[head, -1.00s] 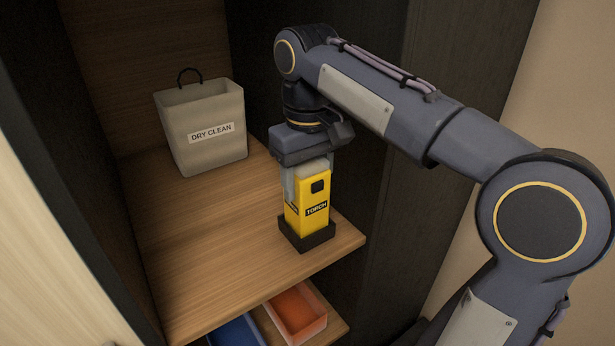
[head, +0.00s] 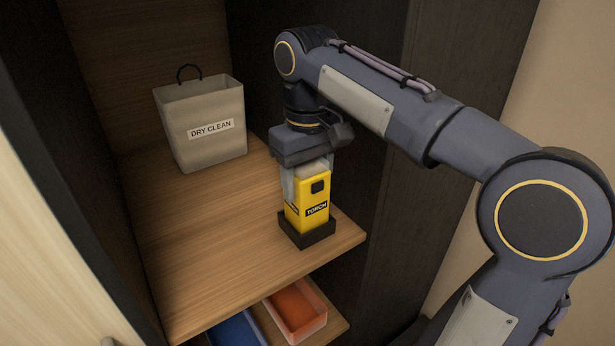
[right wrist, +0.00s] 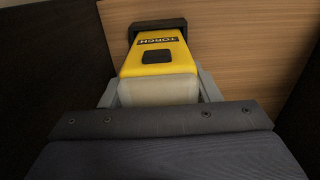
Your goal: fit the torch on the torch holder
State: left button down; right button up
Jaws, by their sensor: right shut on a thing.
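The yellow torch (head: 312,205) with a black "TORCH" label stands upright at the right front of the wooden shelf. Its lower end is at the black torch holder (head: 308,238), which sits on the shelf; whether it is fully seated I cannot tell. My right gripper (head: 308,178) is above and shut on the torch's pale upper end. In the right wrist view the torch (right wrist: 158,55) runs away from the fingers to the dark holder (right wrist: 157,28). My left gripper is not in view.
A grey "DRY CLEAN" bag (head: 205,150) stands at the back left of the shelf (head: 215,250). Below are an orange tray (head: 300,312) and a blue tray (head: 237,331). A dark cabinet wall (head: 385,180) rises close on the right.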

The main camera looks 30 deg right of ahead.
jog(key=shift+f, duration=0.25)
jog(key=o, duration=1.2)
jog(key=shift+r, duration=0.1)
notch_tip(320, 180, up, 8)
jog(key=shift+f, duration=0.2)
